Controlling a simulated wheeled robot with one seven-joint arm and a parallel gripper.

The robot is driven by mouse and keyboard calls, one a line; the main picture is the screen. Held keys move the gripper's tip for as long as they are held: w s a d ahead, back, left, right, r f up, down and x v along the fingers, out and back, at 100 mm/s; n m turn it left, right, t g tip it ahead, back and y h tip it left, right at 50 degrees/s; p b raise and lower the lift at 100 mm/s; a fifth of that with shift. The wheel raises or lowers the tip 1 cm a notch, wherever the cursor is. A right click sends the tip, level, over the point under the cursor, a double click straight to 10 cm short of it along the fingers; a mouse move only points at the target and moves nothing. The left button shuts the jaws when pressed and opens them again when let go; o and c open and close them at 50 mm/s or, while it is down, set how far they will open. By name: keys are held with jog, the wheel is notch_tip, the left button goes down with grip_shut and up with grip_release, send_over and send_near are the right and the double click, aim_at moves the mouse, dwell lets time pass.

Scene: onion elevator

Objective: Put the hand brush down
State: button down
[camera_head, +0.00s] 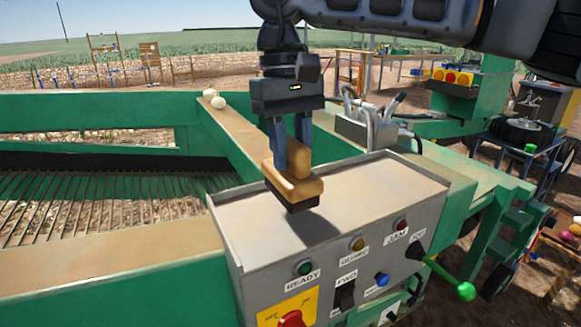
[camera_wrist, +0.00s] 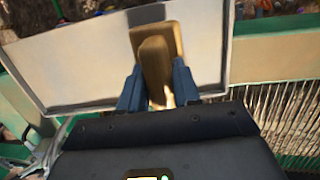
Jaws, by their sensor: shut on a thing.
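The hand brush (camera_head: 293,182) has a tan wooden body with dark bristles underneath. My gripper (camera_head: 293,160) is shut on its raised grip, with a finger on each side. The brush is over the flat grey top of the control box (camera_head: 375,190), bristles facing down. A dark shadow lies beside it on the box top; I cannot tell whether the bristles touch the surface. In the wrist view the brush (camera_wrist: 157,55) sits between my two blue fingers (camera_wrist: 158,92), above the grey box top (camera_wrist: 85,60).
The box front carries lamps, switches and a red knob (camera_head: 291,319). A green-knobbed lever (camera_head: 465,291) sticks out at right. Grey cable fittings (camera_head: 368,125) stand behind the box. Two onions (camera_head: 214,99) lie on the green frame's ledge. The box top's right side is clear.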

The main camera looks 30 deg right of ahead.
aim_at(290, 172)
jog(key=shift+a+f+p, duration=0.1)
jog(key=shift+f+p, duration=0.35)
jog(key=shift+f, duration=1.6)
jog(key=shift+f, duration=0.25)
jog(key=c, duration=0.8)
grip_release()
jog(key=shift+r, duration=0.1)
jog(key=shift+r, duration=0.1)
jog(key=r, duration=0.4)
jog(key=w+r+b, duration=0.1)
jog(key=r, duration=0.3)
jog(key=w+r, duration=0.1)
jog(key=r, duration=0.3)
jog(key=shift+s, duration=0.1)
